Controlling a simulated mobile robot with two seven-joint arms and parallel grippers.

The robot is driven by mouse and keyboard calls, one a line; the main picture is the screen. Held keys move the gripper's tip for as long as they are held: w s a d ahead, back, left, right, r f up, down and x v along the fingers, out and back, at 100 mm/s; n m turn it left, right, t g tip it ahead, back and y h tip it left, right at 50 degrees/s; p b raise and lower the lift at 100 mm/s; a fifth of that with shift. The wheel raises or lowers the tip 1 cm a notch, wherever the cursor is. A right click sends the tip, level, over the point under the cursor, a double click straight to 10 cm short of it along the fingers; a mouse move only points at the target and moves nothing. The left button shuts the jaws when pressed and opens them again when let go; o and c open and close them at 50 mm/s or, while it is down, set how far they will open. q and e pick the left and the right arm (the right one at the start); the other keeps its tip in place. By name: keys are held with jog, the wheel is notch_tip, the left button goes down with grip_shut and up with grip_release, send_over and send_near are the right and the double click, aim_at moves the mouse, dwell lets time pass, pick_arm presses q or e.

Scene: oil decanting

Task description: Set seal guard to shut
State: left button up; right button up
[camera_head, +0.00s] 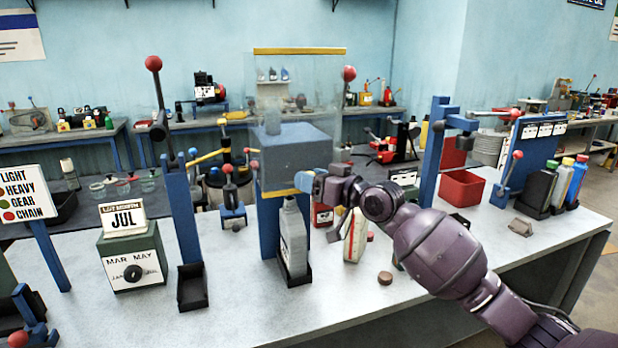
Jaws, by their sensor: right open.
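The seal guard (300,85) appears to be the clear panel with a yellow strip along its top edge, standing up above and behind a blue-grey box-shaped head (292,150) on a blue post. A second yellow strip (279,194) runs along the head's lower front edge. I cannot tell which strip is the handle. A grey bottle (293,238) stands upright in a black holder below the head. My right gripper (311,184) is open, with its blue fingertips by the right end of the lower strip; contact is unclear. My left gripper is not in view.
A red-knobbed lever (154,64) rises from a blue post at left, beside a JUL calendar box (130,255). A white-and-red bottle (355,236) and brown cap (385,278) sit near my right arm. A red bin (461,189) stands right.

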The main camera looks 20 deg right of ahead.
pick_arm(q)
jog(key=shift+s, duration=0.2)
pick_arm(e)
jog(key=shift+w+a, duration=0.25)
jog(key=shift+w, duration=0.05)
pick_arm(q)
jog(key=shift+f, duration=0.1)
pick_arm(e)
grip_shut()
jog(key=shift+f, duration=0.5)
pick_arm(q)
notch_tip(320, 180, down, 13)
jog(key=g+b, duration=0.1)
jog(key=b, duration=1.2)
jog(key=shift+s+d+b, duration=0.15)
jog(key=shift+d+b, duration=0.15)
pick_arm(e)
notch_tip(320, 180, down, 25)
jog(key=shift+f, duration=0.2)
jog(key=shift+r, duration=0.1)
